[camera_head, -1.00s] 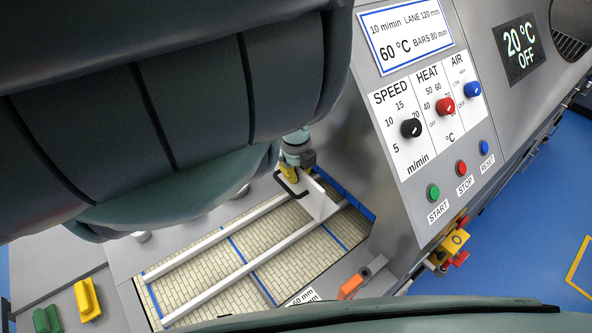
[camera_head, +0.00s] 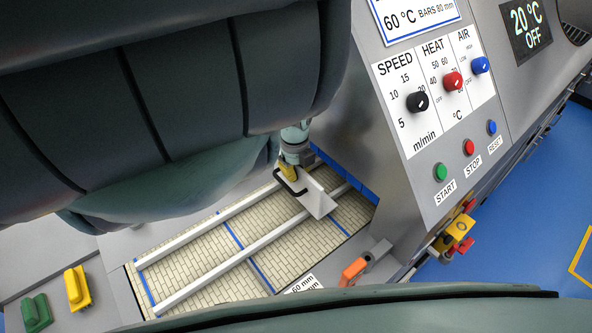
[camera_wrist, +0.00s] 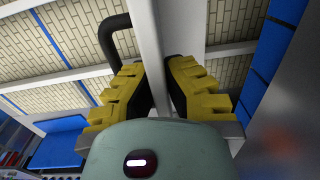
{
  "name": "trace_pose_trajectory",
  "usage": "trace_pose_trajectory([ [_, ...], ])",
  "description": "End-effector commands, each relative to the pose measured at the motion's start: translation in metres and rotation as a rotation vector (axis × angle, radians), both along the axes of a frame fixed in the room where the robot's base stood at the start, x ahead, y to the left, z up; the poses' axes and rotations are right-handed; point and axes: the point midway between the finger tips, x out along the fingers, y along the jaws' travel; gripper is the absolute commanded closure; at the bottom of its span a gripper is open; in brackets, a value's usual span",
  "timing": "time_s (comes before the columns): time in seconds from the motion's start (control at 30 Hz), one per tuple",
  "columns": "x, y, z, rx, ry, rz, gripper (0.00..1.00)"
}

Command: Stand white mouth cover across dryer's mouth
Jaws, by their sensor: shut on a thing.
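The white mouth cover (camera_head: 320,201) is a flat plate with a black loop handle; it shows over the belt in the head view. My gripper (camera_head: 289,173) is shut on it, near the handle. In the wrist view the cover (camera_wrist: 147,40) stands edge-on between my yellow finger pads (camera_wrist: 157,80), with the handle beside it. The dryer's mouth, with blue strips (camera_head: 345,182), is just right of the cover in the head view. The strips (camera_wrist: 272,45) also show at the wrist view's right. A gap shows between cover and strips. Whether the cover's lower edge touches anything is unclear.
Two white bars (camera_head: 235,264) run along the tan belt (camera_head: 197,272) toward the mouth. An orange-handled lever (camera_head: 354,270) sits in front of the mouth. The control panel (camera_head: 436,98) rises at the right. Yellow (camera_head: 77,287) and green (camera_head: 37,312) blocks are at lower left.

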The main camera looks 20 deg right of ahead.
Motion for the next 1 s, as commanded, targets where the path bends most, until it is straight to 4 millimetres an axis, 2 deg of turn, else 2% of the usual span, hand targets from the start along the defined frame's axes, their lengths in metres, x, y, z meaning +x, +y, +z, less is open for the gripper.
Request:
trace_pose_trajectory([
  [0.87, 0.0, 0.0, -0.012, -0.001, 0.0, 0.001, 1.0],
  [0.9, 0.0, 0.0, -0.011, -0.001, 0.0, 0.002, 0.87],
  [1.0, 0.0, 0.0, -0.011, -0.001, 0.0, 0.001, 0.77],
])
